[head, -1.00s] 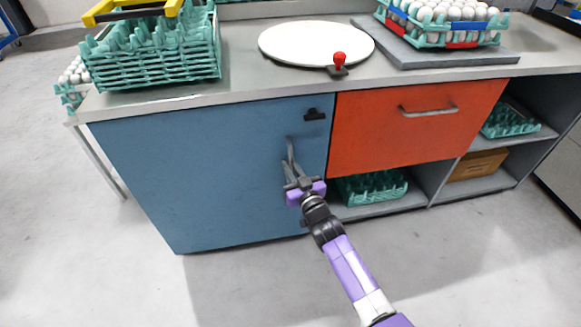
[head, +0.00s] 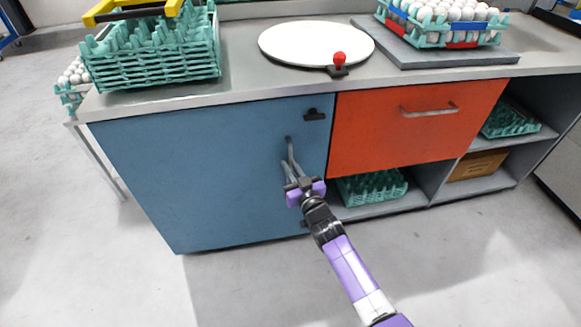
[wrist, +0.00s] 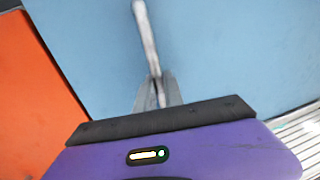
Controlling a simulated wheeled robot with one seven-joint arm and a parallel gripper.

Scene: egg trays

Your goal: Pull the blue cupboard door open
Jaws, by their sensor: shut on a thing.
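The blue cupboard door (head: 200,165) is under the left part of the counter and looks closed, flush with the cupboard front. Its grey bar handle (head: 290,148) is upright near the door's right edge; it also shows in the wrist view (wrist: 146,32). My gripper (head: 291,172) is at the lower part of the handle, with its fingers shut on it. In the wrist view my gripper's fingers (wrist: 158,92) close around the handle's near end. The handle's lowest end is hidden by my gripper.
A red-orange drawer (head: 415,125) is right of the door, above an open shelf with a green tray (head: 372,188). A dark latch (head: 315,114) is at the door's upper right corner. The counter holds stacked green trays (head: 155,70) and a white disc (head: 316,42). The floor in front is clear.

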